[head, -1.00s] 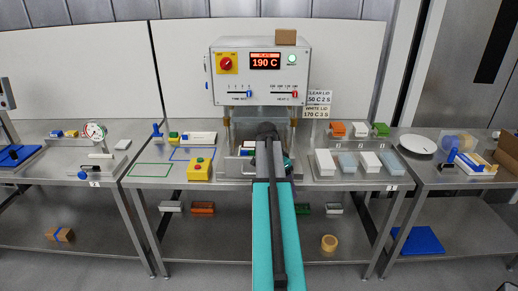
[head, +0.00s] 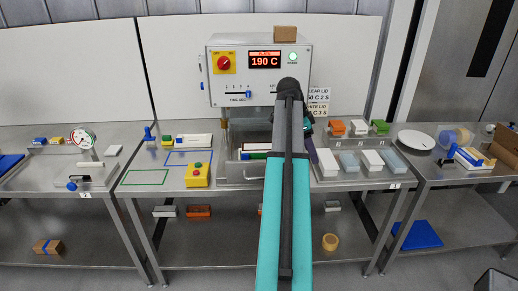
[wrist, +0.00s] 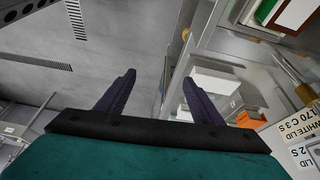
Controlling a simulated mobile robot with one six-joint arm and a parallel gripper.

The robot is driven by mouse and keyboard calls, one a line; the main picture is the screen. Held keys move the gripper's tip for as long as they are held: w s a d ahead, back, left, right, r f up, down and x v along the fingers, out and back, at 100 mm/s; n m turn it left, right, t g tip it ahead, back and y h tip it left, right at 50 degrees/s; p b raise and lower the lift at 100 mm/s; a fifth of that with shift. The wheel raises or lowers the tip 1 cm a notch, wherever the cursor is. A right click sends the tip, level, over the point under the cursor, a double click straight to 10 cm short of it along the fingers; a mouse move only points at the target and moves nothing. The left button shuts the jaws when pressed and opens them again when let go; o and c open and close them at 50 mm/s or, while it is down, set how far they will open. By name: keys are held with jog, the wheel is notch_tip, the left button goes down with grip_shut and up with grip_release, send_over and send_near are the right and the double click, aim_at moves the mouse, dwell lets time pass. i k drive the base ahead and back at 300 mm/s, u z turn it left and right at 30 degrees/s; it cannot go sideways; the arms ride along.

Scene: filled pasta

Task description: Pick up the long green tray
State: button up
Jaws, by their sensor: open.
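My gripper (head: 312,153) is beside the right of the heat press, near the rack of boxes, partly behind my arm. In the wrist view my gripper (wrist: 156,80) shows two dark fingers apart with nothing between them. A long green strip (head: 253,156) lies in the press's lower bay, with white and red beside it; I cannot tell if it is the long green tray. A short green block (head: 380,127) stands on the rack at the right. My arm covers part of the lower shelf.
The heat press (head: 229,80) stands at the back centre. White boxes (head: 327,162) and an orange block (head: 337,128) sit right of it. A yellow control box (head: 197,175) is at the left. An orange tray (head: 198,211) is on the lower shelf.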

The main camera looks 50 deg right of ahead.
aim_at(257, 151)
jog(key=i, duration=1.05)
jog(key=u, duration=0.05)
